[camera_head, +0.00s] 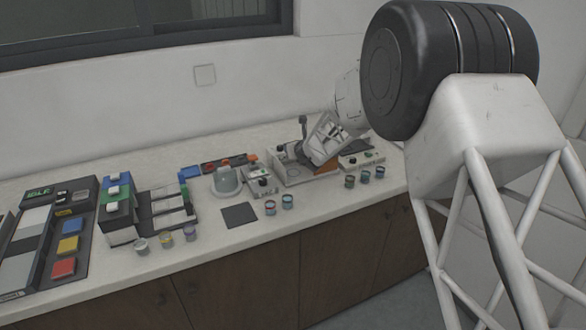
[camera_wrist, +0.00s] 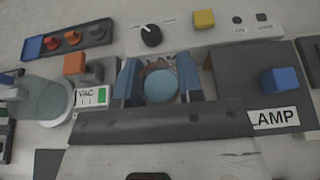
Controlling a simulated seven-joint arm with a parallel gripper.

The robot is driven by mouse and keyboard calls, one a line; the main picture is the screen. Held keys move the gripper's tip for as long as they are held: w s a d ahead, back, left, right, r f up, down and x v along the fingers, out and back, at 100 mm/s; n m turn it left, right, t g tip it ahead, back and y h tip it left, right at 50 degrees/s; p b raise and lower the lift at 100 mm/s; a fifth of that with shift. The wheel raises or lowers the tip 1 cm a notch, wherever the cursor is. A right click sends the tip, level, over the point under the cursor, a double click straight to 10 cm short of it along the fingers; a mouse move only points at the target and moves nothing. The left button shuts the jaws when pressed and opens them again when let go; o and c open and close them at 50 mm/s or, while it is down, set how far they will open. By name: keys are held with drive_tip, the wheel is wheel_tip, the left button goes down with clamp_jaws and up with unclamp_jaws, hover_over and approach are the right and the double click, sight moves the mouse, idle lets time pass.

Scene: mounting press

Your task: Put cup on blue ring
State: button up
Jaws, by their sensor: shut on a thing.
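My gripper (camera_head: 322,137) is over the pale machine at the right of the counter. In the wrist view its two blue-grey fingers (camera_wrist: 161,83) are closed on the sides of a small round cup (camera_wrist: 161,87) with a blue top. The cup is hidden in the head view.
A dark mat (camera_head: 240,215) lies bare. A glass-domed unit (camera_head: 225,182) stands left of the machine. A box labelled LAMP (camera_wrist: 275,95) is at right.

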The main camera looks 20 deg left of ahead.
hover_over(293, 172)
drive_tip(key=shift+w+f, duration=0.1)
drive_tip(key=shift+f, duration=2)
drive_tip(key=shift+f, duration=0.15)
drive_tip(key=shift+f, duration=1.75)
drive_tip(key=shift+f, duration=0.1)
drive_tip(key=o, duration=0.9)
drive_tip(key=shift+s+d+r, duration=0.25)
drive_tip(key=shift+s+r, duration=0.05)
drive_tip(key=shift+r, duration=0.05)
drive_tip(key=shift+v, duration=5.55)
